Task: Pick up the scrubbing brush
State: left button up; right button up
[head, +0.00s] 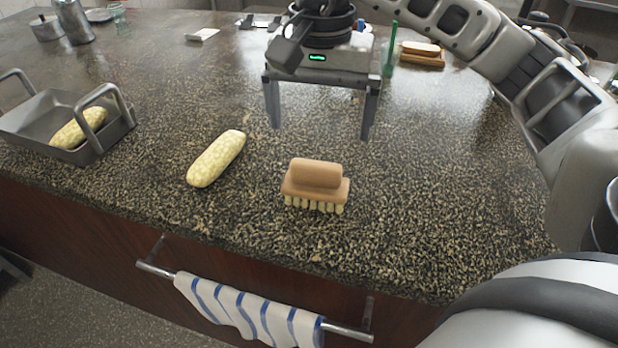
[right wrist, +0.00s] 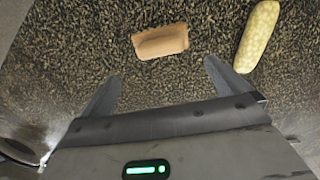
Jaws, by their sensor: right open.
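The scrubbing brush (head: 316,184) stands on the speckled counter near its front edge, with a tan wooden grip on top and pale bristles down. In the right wrist view the brush (right wrist: 160,41) shows from above, just beyond the fingertips. My right gripper (head: 320,132) is open and empty, above the counter and behind the brush in the head view. Its fingers (right wrist: 160,80) also show in the right wrist view, spread apart with nothing between them. My left gripper is not in view.
A yellow corn cob (head: 216,158) lies left of the brush, and it also shows in the right wrist view (right wrist: 258,36). A metal pan (head: 112,133) holding another cob stands at the left. A striped towel (head: 250,312) hangs on the front rail. The counter right of the brush is clear.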

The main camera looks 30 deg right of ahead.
aim_at(316, 179)
notch_tip(316, 179, down, 7)
jog(key=shift+r+b, duration=0.15)
jog(key=shift+b, duration=0.4)
jog(key=shift+a+f+p, duration=0.15)
jog(key=shift+f+p, duration=0.2)
jog(key=shift+f, duration=2.3)
jog(key=c, duration=0.7)
